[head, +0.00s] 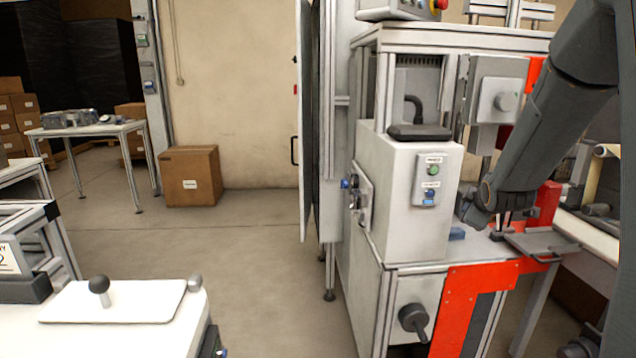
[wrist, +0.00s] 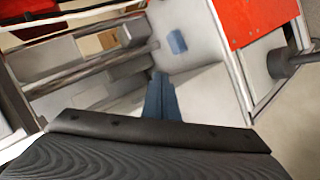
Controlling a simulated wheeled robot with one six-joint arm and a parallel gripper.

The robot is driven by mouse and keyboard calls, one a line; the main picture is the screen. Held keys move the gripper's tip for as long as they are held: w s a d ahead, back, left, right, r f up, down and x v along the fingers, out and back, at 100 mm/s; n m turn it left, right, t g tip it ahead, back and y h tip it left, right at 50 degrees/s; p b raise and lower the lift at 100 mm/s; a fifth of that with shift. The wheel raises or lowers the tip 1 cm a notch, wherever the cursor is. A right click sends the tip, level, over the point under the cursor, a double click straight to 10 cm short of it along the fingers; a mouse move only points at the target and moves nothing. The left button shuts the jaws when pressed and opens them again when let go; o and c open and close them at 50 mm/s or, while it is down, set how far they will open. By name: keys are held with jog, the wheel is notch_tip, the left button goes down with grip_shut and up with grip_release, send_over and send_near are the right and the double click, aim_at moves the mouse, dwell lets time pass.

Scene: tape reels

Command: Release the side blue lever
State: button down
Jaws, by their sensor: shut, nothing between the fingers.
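A small blue piece (head: 457,233) sits low against the right side of the white machine housing (head: 388,190). A blue patch on a pale surface in the wrist view (wrist: 177,42) looks like the same piece. Another small blue part (head: 345,183) is on the housing's left side; I cannot tell which one is the named lever. My gripper (head: 478,217) is to the right of the housing, near the low blue piece. In the wrist view its blue-grey fingers (wrist: 160,96) are together and empty, apart from the blue patch.
A red-orange panel (head: 465,300) and a black crank (head: 413,320) are on the machine's lower front. A grey tray (head: 540,242) is right of my gripper. A white control box (head: 430,180) is on the housing. Open floor lies to the left.

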jog(key=s+a+f+m+g+y+p, duration=0.1)
jog(key=s+a+f+m+g, duration=0.1)
jog(key=s+a, duration=0.5)
jog(key=s+a+f+m+g+y+p, duration=0.1)
jog(key=s+a+f+m+g, duration=0.2)
jog(key=s+a, duration=0.4)
jog(key=s+m+g, duration=0.1)
jog(key=s, duration=0.3)
jog(key=shift+s+a, duration=0.15)
jog(key=c, duration=2.4)
grip_release()
jog(key=s+a+m+g, duration=0.1)
jog(key=s+a, duration=0.1)
jog(key=s, duration=0.4)
jog(key=s+a+m+g+p, duration=0.1)
jog(key=s+a+g, duration=0.1)
jog(key=s, duration=0.4)
jog(key=s+a+f+m+g+y, duration=0.1)
jog(key=s+a+m+g, duration=0.1)
jog(key=s, duration=0.3)
jog(key=shift+s+a+p, duration=0.3)
jog(key=shift+s+a, duration=0.1)
jog(key=shift+a, duration=0.25)
jog(key=o, duration=0.4)
jog(key=shift+s+a, duration=0.15)
jog(key=shift+s, duration=0.25)
jog(key=shift+c, duration=0.2)
jog(key=shift+o, duration=1.4)
